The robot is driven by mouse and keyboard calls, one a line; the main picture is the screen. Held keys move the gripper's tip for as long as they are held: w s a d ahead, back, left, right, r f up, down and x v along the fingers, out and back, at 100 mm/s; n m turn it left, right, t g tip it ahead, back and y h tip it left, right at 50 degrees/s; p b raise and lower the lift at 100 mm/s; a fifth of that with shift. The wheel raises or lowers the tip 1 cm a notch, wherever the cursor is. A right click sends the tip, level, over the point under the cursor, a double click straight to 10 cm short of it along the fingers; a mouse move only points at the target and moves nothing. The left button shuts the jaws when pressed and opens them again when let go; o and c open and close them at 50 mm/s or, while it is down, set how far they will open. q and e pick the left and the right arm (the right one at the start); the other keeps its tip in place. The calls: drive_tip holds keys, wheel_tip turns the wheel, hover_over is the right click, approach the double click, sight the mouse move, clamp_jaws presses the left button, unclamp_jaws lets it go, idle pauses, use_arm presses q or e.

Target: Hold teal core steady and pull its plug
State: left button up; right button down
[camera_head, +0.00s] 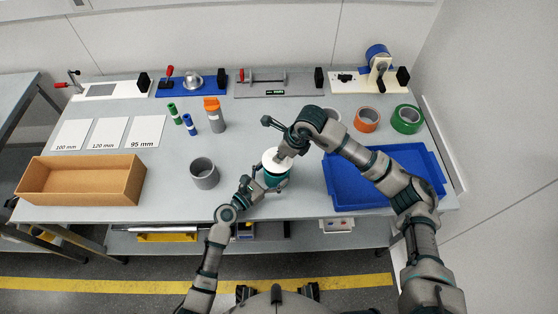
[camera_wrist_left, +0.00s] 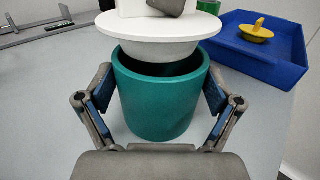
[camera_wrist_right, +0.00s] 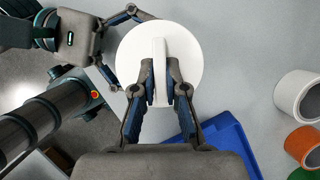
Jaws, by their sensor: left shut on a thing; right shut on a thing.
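The teal core (camera_head: 272,182) stands upright on the table, an open-topped hollow cylinder in the left wrist view (camera_wrist_left: 158,112). My left gripper (camera_head: 264,186) is shut on it, one finger on each side. The white plug (camera_wrist_left: 158,40) is a flanged disc with an upright grip bar. It sits above the core, slightly tilted, with the core's dark inside showing below it. My right gripper (camera_wrist_right: 161,85) is shut on the bar of the plug (camera_wrist_right: 190,55) from above. In the head view the right hand partly covers the plug (camera_head: 269,156).
A blue tray (camera_head: 345,197) stands at right, with a yellow plug (camera_wrist_left: 257,30) inside. A grey core (camera_head: 204,174) stands left of the teal one, near a cardboard box (camera_head: 80,186). Orange (camera_head: 367,119) and green (camera_head: 407,119) rolls are at back right. Fixtures line the back edge.

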use_arm(q)
drive_tip(key=shift+s+f, duration=0.1)
drive_tip(key=shift+f, duration=0.15)
use_arm(e)
wheel_tip(320, 180, up, 8)
drive_tip(key=shift+s+f, duration=0.15)
drive_tip(key=shift+f, duration=0.05)
use_arm(q)
drive_tip(key=o, duration=1)
use_arm(e)
drive_tip(key=shift+a, duration=0.1)
use_arm(q)
drive_tip(key=shift+a+r, duration=0.1)
drive_tip(key=shift+r, duration=0.05)
drive_tip(key=v, duration=1.2)
